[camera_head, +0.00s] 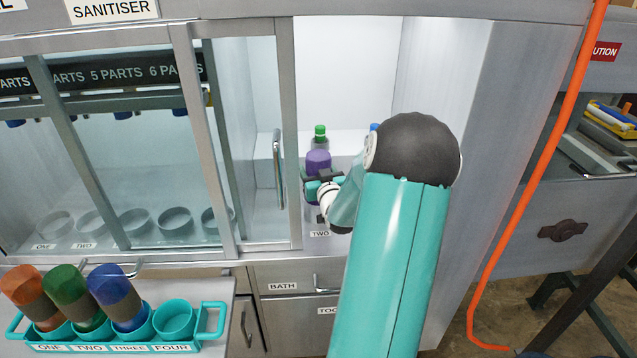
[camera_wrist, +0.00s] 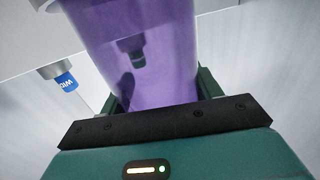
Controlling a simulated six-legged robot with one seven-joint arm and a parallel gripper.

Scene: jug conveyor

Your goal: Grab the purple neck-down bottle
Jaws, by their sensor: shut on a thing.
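The purple bottle (camera_head: 318,161) is inside the open cabinet bay, behind the counter edge. It looks about upright, with its purple end up; its lower part is hidden by my gripper and its neck cannot be made out. My gripper (camera_head: 322,176) is at the bottle's side, with its dark fingers around it. In the wrist view the purple bottle (camera_wrist: 140,50) fills the middle, between the two green fingers of my gripper (camera_wrist: 160,95), which is shut on it.
A blue-topped thing (camera_head: 374,127) shows beside my arm. A glass door (camera_head: 250,140) with a handle is left of the bay. A teal tray (camera_head: 208,348) holds orange, green and blue bottles; slot FOUR is empty.

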